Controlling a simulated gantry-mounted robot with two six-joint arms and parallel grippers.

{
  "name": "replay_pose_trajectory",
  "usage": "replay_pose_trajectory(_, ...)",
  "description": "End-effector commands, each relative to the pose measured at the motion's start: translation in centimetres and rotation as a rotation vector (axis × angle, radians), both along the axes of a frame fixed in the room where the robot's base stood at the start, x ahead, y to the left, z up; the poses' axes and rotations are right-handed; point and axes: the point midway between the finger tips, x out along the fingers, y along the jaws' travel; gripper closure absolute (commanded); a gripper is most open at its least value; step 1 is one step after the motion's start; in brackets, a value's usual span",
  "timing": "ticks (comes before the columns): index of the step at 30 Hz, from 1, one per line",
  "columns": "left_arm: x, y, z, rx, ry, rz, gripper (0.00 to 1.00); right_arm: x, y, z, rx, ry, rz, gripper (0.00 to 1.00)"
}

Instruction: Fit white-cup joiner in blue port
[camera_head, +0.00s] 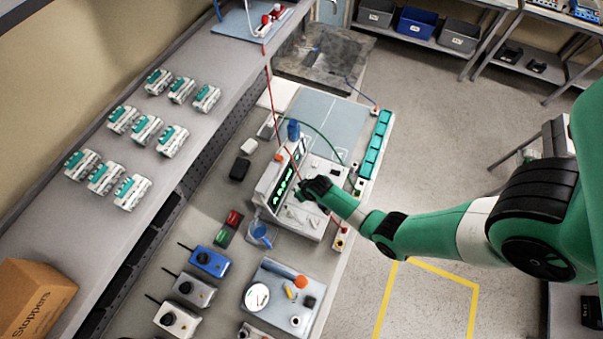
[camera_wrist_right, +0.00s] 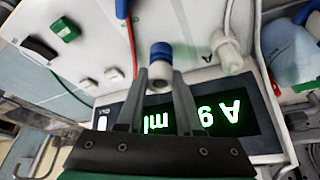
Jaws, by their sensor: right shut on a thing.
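My right gripper (camera_wrist_right: 160,75) is over the front of the pump (camera_head: 290,187), with its fingers pointing away from the wrist camera. It is shut on a small joiner (camera_wrist_right: 160,56) with a pale cup-like body and a blue band. In the head view my right gripper (camera_head: 312,190) hides the joiner. A second pale connector (camera_wrist_right: 228,52) sits on the pump face to the right in the wrist view, apart from the joiner. I cannot make out a blue port for certain. My left gripper is not in view.
The lit green display (camera_wrist_right: 205,115) lies behind the fingers. A red tube (camera_wrist_right: 132,45) runs close beside the joiner.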

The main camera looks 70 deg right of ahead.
Motion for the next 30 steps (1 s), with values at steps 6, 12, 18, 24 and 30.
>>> replay_pose_trajectory(6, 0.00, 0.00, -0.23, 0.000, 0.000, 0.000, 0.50, 0.02, -0.01, -0.24, 0.000, 0.000, 0.000, 1.00)
replay_pose_trajectory(12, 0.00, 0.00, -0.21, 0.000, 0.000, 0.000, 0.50, 0.01, -0.01, -0.22, 0.000, 0.000, 0.000, 1.00)
replay_pose_trajectory(18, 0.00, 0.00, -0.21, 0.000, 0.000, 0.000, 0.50, 0.01, 0.00, -0.22, 0.000, 0.000, 0.000, 0.32)
replay_pose_trajectory(24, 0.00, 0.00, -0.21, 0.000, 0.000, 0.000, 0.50, 0.01, 0.00, -0.22, 0.000, 0.000, 0.000, 0.30)
replay_pose_trajectory(30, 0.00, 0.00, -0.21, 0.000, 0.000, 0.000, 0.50, 0.00, 0.00, -0.23, 0.000, 0.000, 0.000, 0.00)
